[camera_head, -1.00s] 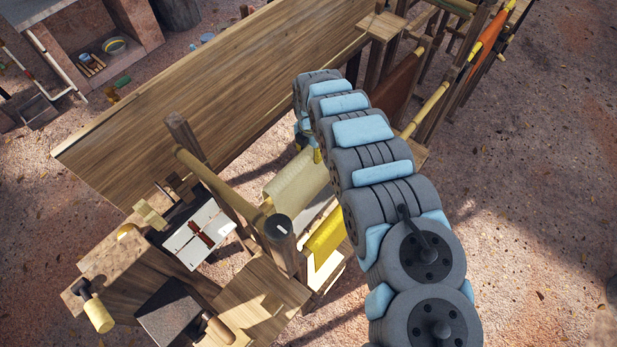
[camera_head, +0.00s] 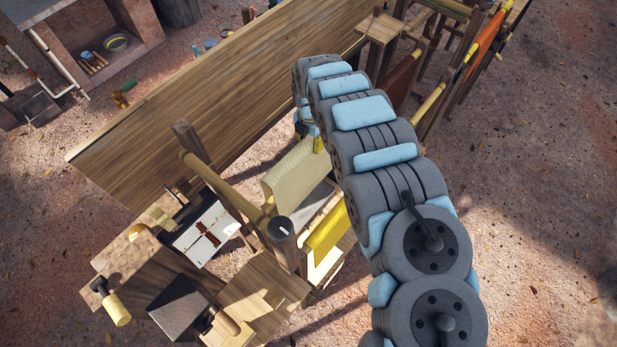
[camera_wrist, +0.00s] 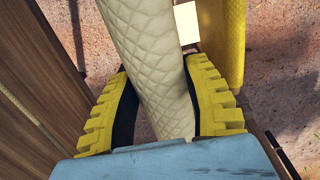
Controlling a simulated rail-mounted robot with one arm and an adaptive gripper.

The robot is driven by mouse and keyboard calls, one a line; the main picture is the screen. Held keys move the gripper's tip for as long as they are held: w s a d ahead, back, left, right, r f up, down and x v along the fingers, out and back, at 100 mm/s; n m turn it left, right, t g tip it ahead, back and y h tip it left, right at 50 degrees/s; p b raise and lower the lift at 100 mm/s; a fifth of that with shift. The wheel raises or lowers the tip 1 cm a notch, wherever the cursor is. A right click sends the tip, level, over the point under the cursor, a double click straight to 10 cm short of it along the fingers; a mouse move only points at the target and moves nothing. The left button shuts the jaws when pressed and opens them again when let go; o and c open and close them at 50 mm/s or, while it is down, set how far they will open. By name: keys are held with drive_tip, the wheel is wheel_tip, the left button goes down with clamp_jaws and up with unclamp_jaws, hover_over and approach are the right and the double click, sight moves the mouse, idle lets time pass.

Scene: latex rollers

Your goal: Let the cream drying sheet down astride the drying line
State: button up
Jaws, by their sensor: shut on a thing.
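The cream sheet (camera_head: 293,172), with a diamond-pattern surface, slopes beside my arm in the head view. In the wrist view the cream sheet (camera_wrist: 150,65) runs between the yellow toothed fingers of my gripper (camera_wrist: 162,78), which is shut on it. In the head view my gripper is mostly hidden behind my arm; only a bit of yellow shows. A bamboo pole (camera_head: 225,183) runs between wooden posts left of the sheet. A thin pale line (camera_wrist: 28,112) shows at the left of the wrist view; whether it is the drying line I cannot tell. Whether the sheet touches any line is hidden.
A yellow sheet (camera_head: 326,230) hangs just right of the cream one; it also shows in the wrist view (camera_wrist: 222,40). A long wooden table (camera_head: 230,95) lies behind. Tools crowd the front-left benches.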

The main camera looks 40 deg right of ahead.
drive_tip(key=shift+r+p, duration=0.85)
drive_tip(key=shift+r, duration=7.4)
drive_tip(key=shift+d+b, duration=0.1)
drive_tip(key=shift+b, duration=0.2)
